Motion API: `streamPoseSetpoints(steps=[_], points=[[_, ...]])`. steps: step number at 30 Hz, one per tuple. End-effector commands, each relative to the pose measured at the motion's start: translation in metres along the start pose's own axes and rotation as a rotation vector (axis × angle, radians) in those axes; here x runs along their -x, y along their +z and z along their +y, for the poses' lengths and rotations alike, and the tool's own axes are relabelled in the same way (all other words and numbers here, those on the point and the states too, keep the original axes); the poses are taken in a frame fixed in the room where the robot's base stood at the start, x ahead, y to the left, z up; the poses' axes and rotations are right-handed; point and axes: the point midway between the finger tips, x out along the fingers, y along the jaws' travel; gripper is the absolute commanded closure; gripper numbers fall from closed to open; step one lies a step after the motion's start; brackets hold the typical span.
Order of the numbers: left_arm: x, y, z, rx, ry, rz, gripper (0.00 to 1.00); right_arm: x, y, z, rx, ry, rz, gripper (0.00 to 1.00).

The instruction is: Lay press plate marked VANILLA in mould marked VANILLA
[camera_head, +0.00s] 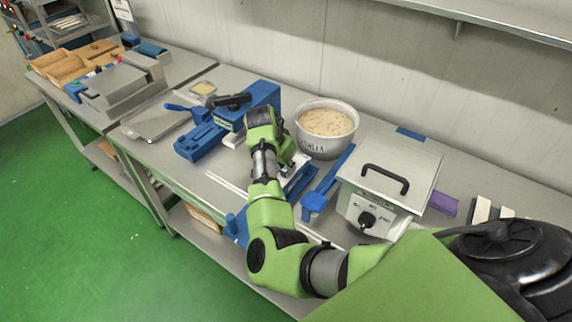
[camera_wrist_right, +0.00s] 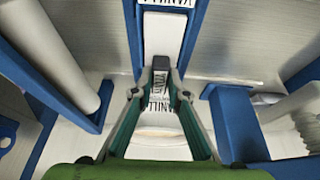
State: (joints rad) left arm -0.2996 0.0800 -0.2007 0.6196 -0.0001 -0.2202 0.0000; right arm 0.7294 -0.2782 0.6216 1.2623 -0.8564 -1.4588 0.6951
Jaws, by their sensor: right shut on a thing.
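My right gripper (camera_head: 286,152) is over the middle of the table, and it also shows in the right wrist view (camera_wrist_right: 160,82). It is shut on a dark grip piece of the press plate (camera_wrist_right: 160,103), a pale plate lettered VANILLA that is partly hidden by the fingers. Beyond the fingertips is a blue-walled mould (camera_wrist_right: 136,36) with a white inside and VANILLA lettering at its top edge. In the head view my arm hides most of this mould (camera_head: 303,178). I cannot tell whether plate and mould touch. My left gripper is not in view.
A steel pot (camera_head: 322,148) of pale nut-speckled mass stands behind the gripper. A steel box with a black handle (camera_head: 392,172) is to the right. A blue tool (camera_head: 326,186) lies between. A blue press-like device (camera_head: 215,132) and a steel tray (camera_head: 157,118) are left.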

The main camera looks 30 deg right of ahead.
Motion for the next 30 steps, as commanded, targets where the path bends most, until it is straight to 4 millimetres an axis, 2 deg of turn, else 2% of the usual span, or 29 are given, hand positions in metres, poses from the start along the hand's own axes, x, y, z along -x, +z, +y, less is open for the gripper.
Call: streamPoseSetpoints(steps=[29, 30], points=[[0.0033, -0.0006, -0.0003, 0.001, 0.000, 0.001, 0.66, -0.0052, 0.0018, -0.0001, 0.000, -0.001, 0.001, 1.00], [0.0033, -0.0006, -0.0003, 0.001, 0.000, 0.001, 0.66, -0.0052, 0.0017, -0.0001, 0.000, -0.001, 0.001, 0.80]])
